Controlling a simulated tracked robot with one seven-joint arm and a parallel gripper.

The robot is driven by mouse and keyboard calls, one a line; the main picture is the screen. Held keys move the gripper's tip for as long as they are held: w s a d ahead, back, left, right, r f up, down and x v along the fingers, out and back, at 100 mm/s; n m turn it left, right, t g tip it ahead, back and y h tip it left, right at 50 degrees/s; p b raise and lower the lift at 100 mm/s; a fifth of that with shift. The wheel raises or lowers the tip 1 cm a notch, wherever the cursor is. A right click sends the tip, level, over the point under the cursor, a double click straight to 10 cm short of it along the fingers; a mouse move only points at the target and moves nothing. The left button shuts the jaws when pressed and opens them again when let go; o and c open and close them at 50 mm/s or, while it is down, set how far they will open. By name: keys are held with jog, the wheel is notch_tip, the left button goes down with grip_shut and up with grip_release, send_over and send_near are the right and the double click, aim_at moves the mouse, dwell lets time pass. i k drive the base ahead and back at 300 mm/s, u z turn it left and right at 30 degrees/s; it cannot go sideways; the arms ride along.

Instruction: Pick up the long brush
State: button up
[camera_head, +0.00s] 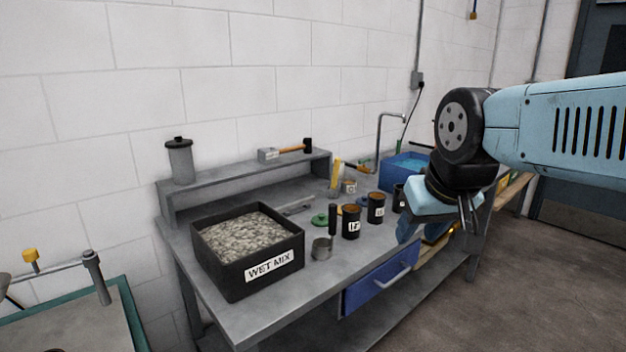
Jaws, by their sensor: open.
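I cannot clearly make out a long brush. A small yellow upright item (336,174) stands toward the back of the grey workbench (225,320), too small to identify. My gripper and wrist hide part of the bench's right end.
A black bin labelled WET MIX (218,262) stands at the bench's left. Black cans (351,226), a metal cup (321,250) and a blue basin (398,170) crowd the middle and right.

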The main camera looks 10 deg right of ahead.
aim_at(338, 159)
jog(key=u, duration=0.05)
jog(key=i, duration=0.95)
jog(key=z, duration=0.1)
